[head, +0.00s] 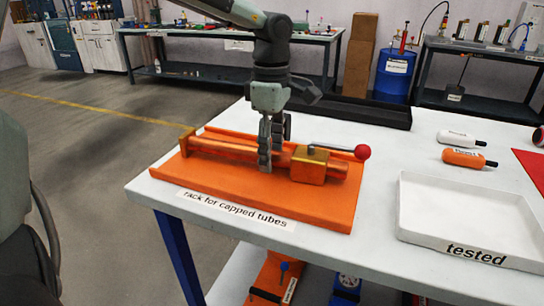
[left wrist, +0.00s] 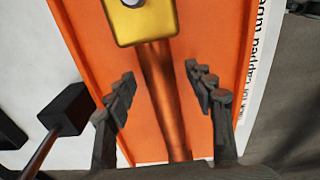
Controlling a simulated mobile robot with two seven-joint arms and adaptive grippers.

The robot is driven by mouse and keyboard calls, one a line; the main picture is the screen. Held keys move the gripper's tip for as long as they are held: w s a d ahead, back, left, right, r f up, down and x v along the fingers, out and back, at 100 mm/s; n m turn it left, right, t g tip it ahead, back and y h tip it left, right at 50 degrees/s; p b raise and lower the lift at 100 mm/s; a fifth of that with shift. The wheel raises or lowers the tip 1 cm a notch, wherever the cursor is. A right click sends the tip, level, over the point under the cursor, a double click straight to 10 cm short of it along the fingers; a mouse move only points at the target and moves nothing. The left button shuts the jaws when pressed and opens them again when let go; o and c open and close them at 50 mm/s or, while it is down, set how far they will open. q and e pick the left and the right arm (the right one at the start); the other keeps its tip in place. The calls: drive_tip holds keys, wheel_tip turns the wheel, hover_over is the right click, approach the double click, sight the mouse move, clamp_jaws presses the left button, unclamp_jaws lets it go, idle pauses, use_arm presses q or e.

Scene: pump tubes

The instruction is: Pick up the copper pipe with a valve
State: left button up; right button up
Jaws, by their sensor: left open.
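The copper pipe (head: 225,149) lies in the orange rack labelled "rack for capped tubes" (head: 262,190). Its brass valve block (head: 308,166) is on the right part, with a lever ending in a red ball (head: 362,152). My left gripper (head: 270,155) points down at the pipe, left of the valve block. In the left wrist view the gripper (left wrist: 165,95) is open, its fingers on either side of the pipe (left wrist: 162,95), with the brass block (left wrist: 140,20) above them. My right gripper is out of view.
A white tray labelled "tested" (head: 420,236) stands at the right of the white table. Two small bottles, one white (head: 458,138) and one orange (head: 466,158), lie behind it. A black tray (head: 358,109) is behind the rack. The table's front edge runs just before the rack.

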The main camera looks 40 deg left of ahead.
use_arm(q)
clamp_jaws()
drive_tip(key=shift+r, duration=0.1)
idle(0.5)
